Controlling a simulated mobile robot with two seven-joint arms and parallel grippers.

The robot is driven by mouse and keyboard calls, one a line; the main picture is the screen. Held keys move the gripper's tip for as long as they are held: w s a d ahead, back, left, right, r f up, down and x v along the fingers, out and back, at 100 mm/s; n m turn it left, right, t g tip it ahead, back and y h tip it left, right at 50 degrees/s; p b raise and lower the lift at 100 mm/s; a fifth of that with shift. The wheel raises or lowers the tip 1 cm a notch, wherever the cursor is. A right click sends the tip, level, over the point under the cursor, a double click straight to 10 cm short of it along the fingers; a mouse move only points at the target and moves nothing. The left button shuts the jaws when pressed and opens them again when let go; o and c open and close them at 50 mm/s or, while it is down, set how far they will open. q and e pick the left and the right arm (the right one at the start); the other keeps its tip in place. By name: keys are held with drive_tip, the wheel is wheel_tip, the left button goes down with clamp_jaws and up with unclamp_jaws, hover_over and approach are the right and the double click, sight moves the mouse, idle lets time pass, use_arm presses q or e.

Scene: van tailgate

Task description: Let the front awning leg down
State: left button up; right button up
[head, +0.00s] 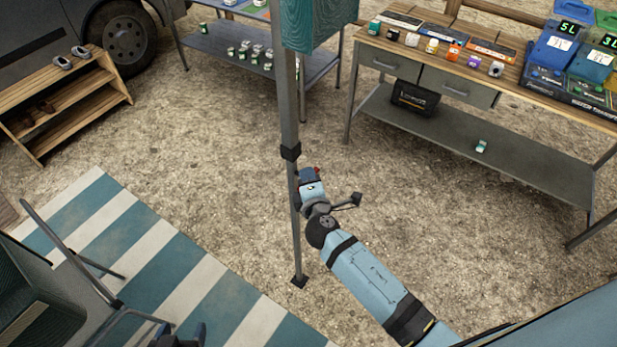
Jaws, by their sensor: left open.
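The front awning leg (288,105) is a grey upright pole. A dark collar (290,152) joins its thick upper tube to a thinner lower tube (296,235). The lower tube ends in a dark foot (299,282) that appears to be at the gravel. My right gripper (302,180) is at the lower tube just below the collar, its arm coming from the lower right. Its fingers are too hidden to show whether they grip the leg. My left gripper (180,337) shows only as a dark tip at the bottom edge, open, well away from the leg.
A teal box-like thing (318,22) is around the leg's top. A workbench (470,135) with goods stands right, a metal table (245,50) behind. A shoe rack (75,95) is left. A striped mat (150,235) and chair (65,245) are front left. Gravel between is clear.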

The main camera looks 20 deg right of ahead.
clamp_jaws()
wheel_tip(320, 180, down, 12)
drive_tip(key=b, duration=1.2)
drive_tip(key=o, duration=0.7)
unclamp_jaws()
drive_tip(key=shift+d, duration=0.1)
